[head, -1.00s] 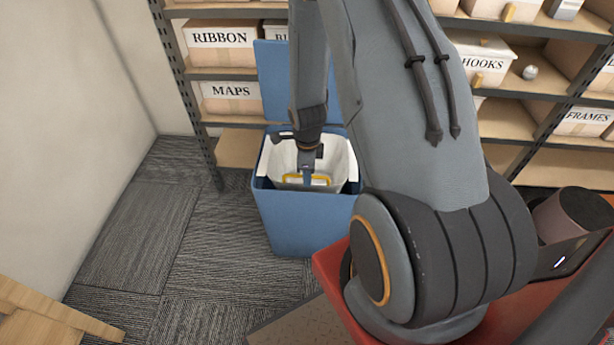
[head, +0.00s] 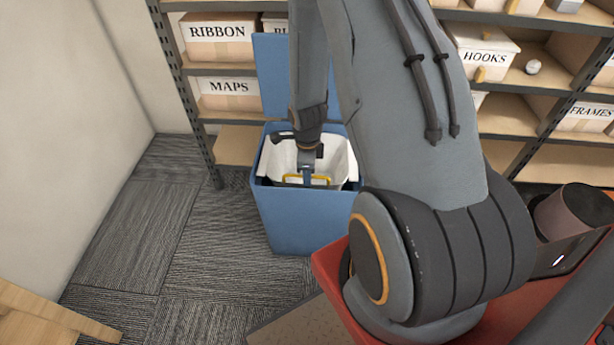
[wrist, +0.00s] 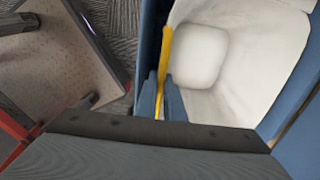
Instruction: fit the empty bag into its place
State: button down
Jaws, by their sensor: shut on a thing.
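The empty bag (head: 337,155) is white and open-topped, and it sits inside a blue bin (head: 299,225) whose lid (head: 272,80) stands up at the back. The wrist view looks down into the bag (wrist: 265,60) and shows its pale bottom. A yellow strip (wrist: 164,75) runs along the bag's near edge. My gripper (wrist: 160,98) is shut on this yellow strip, with one blue finger on each side. In the head view my gripper (head: 307,177) is down inside the bin's mouth by the front wall. Whether the bag touches the bin's floor is hidden.
Shelves with labelled boxes, such as MAPS (head: 228,94) and RIBBON (head: 217,37), stand behind the bin. A wooden piece (head: 45,315) lies at the lower left. The carpet (head: 150,225) left of the bin is clear.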

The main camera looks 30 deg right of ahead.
jog(key=shift+w+d+f+b, duration=0.1)
jog(key=shift+w+f+b, duration=0.05)
jog(key=shift+f+b, duration=1.3)
jog(key=shift+r, duration=0.15)
jog(key=c, duration=1.8)
grip_release()
